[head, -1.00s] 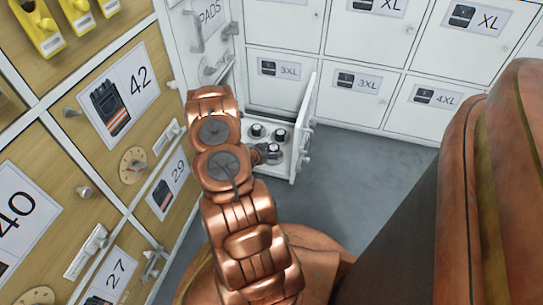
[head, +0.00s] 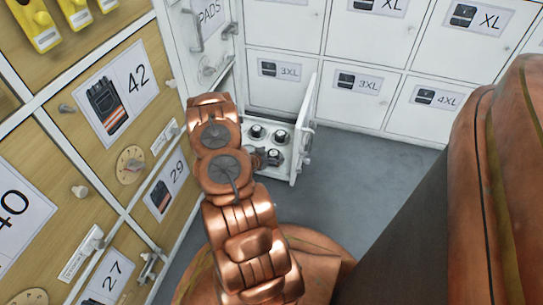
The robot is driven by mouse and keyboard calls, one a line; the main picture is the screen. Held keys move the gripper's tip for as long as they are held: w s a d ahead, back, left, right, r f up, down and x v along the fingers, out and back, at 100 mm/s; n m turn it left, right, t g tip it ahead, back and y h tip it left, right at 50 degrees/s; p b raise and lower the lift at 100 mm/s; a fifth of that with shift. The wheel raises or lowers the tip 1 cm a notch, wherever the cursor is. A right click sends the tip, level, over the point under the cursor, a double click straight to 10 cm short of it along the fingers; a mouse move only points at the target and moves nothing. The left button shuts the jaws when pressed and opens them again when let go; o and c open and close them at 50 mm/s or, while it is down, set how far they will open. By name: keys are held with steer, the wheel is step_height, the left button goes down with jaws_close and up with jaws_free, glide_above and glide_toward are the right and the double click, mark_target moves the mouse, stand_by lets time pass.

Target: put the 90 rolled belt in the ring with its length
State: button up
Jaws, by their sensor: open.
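A white pull-out drawer (head: 294,162) stands open low in the corner. Several dark rolled belts sit in it: one at the back left (head: 257,131), one at the back right (head: 280,136) and one at the front (head: 274,156). I cannot read any lengths, so I cannot tell which is the 90 belt or which ring is its own. My gripper (head: 259,157) is open, just left of the front belt, mostly hidden behind my copper arm. I cannot tell whether it touches that belt. The drawer's left part is hidden by my arm.
White lockers marked 3XL (head: 363,83) and 4XL (head: 436,97) stand behind the drawer. A white door marked PADS (head: 209,15) is at the upper left. Wooden compartments with knobs and handles, such as 42 (head: 118,92), line the left. Grey floor (head: 360,170) is clear right of the drawer.

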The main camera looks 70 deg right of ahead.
steer(key=shift+r, duration=0.1)
steer(key=p+v, duration=0.3)
steer(key=v, duration=0.3)
steer(key=shift+r, duration=0.15)
steer(key=shift+w+a+r, duration=0.15)
steer(key=shift+a+r, duration=0.05)
steer(key=shift+a, duration=0.4)
steer(key=shift+r, duration=0.1)
